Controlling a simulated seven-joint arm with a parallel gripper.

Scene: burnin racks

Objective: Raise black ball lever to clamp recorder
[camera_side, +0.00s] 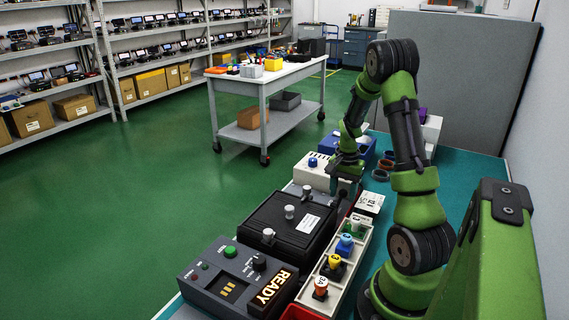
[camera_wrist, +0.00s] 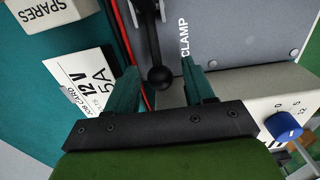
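The black ball lever (camera_wrist: 160,78) shows in the wrist view as a black rod ending in a round ball, beside the word CLAMP on a grey panel (camera_wrist: 225,35). My gripper (camera_wrist: 159,68) is open, with one teal finger on each side of the ball and a visible gap to both. In the side view my gripper (camera_side: 345,172) is low at the far right corner of a black case (camera_side: 273,213) with silver knobs and a white label, which looks like the recorder. The lever is hard to make out there.
A white box (camera_side: 313,174) with a blue knob sits behind the case. A grey READY panel (camera_side: 215,286) stands in front. A tray (camera_side: 318,268) of coloured plugs runs along the right. A job card (camera_wrist: 88,80) and SPARES box (camera_wrist: 50,14) lie left in the wrist view.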

